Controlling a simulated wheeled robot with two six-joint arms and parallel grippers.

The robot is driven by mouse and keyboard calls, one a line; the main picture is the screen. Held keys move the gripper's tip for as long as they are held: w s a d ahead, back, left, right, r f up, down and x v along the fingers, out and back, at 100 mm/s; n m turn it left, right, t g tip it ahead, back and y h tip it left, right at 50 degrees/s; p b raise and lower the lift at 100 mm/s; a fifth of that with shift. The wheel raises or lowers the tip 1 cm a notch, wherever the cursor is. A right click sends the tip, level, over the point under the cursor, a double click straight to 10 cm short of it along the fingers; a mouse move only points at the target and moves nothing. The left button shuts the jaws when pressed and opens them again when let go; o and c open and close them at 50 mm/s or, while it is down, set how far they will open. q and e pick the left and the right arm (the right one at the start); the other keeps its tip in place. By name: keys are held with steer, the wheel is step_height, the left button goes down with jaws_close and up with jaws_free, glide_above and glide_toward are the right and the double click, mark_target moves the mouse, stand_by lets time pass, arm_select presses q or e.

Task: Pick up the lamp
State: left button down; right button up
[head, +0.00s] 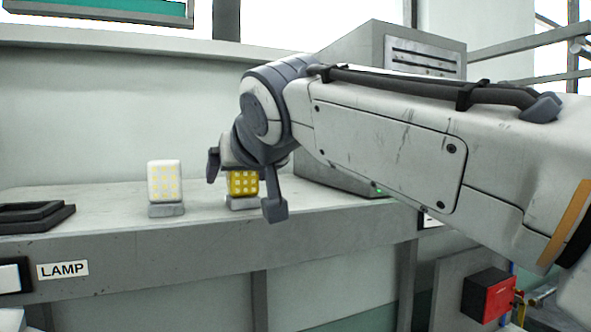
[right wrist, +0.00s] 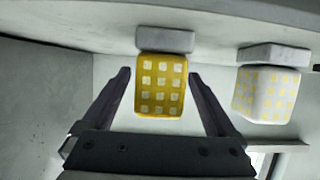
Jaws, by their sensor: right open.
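A yellow block-shaped lamp (head: 243,183) with a grid of white squares stands upright on a small grey base on the shelf. In the right wrist view the yellow lamp (right wrist: 160,88) appears upside down, between my fingers. My right gripper (head: 243,187) is open, with one finger on each side of the yellow lamp; gaps show beside it in the right wrist view (right wrist: 159,77). A similar white lamp (head: 164,181) with yellow squares stands to its left on its own base; it also shows in the right wrist view (right wrist: 266,95). My left gripper is out of view.
The grey shelf (head: 120,256) bears a LAMP label (head: 62,270) on its front. A dark frame-like object (head: 36,217) lies at the shelf's left end. A large grey vented cabinet (head: 388,45) stands behind my right arm. A red box (head: 487,296) is at lower right.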

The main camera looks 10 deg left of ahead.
steer(key=shift+w+a+f, duration=0.25)
steer(key=shift+w+f, duration=0.05)
steer(key=shift+w, duration=0.2)
steer(key=c, duration=1.4)
jaws_close()
steer(key=shift+r, duration=0.15)
